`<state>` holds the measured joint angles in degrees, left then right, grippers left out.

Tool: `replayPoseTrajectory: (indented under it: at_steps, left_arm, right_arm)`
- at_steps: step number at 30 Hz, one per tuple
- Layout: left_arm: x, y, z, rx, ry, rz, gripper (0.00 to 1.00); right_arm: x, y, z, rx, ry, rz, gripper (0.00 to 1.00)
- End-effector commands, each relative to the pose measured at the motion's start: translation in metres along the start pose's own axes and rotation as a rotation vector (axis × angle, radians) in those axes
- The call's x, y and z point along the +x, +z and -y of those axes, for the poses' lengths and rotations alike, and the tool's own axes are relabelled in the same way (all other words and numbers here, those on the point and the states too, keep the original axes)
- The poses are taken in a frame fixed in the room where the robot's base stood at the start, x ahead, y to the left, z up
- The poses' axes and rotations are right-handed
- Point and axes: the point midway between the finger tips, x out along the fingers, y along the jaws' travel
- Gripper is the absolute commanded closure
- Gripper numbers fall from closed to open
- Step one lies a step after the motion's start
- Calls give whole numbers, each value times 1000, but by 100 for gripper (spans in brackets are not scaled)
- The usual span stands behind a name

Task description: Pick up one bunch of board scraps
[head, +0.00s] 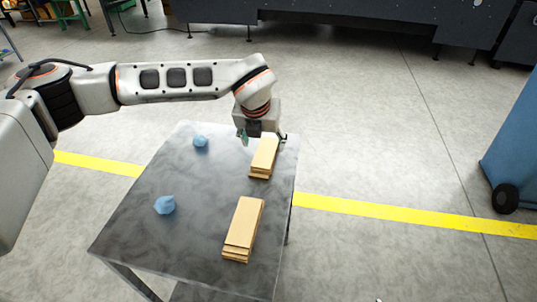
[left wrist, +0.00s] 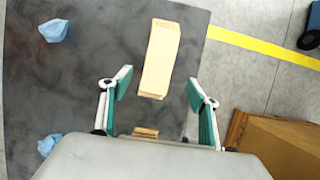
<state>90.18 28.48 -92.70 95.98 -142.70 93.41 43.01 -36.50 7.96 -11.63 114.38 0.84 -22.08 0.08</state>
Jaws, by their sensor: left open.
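One bunch of board scraps (head: 265,157), a stack of tan strips, lies at the far right of the grey table (head: 195,225). It also shows in the left wrist view (left wrist: 160,58). A second bunch (head: 243,228) lies nearer, at the front right. In the left wrist view, a small end of it (left wrist: 145,132) shows and the gripper body hides the rest. My left gripper (head: 262,135) points down above the table by the far bunch. Its teal-padded fingers (left wrist: 158,88) are apart and empty.
Two crumpled blue pieces lie on the table's left side, one near (head: 165,204), one far (head: 200,141). A brown box (left wrist: 278,145) is at lower right in the left wrist view. A blue wheeled unit (head: 515,150) stands right. The table's middle is clear.

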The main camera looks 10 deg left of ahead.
Motion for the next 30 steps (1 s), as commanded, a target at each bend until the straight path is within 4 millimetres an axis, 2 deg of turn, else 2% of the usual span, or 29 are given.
replayPoseTrajectory:
  at_steps: [2, 11, 19, 23, 29, 30]
  left_arm:
    - [6, -1, 0, 0, -1, -3, 39]
    - [34, 1, -1, -1, -1, -2, 39]
    - [71, 6, -3, 1, -2, -4, 39]
    - [78, 7, -3, 1, -2, 0, 39]
    - [78, 7, -3, 2, -3, 1, 39]
    - [78, 7, -3, 2, -3, 0, 42]
  right_arm:
    - [-1, 6, 3, 0, -5, 8, 55]
    - [-1, 5, 4, -3, -5, 3, 55]
    - [5, 7, 0, -9, 1, 2, 55]
    - [7, 4, -3, -12, 7, -3, 55]
    - [7, 1, -5, -13, 10, -9, 55]
    - [7, 1, -5, -13, 10, -9, 55]
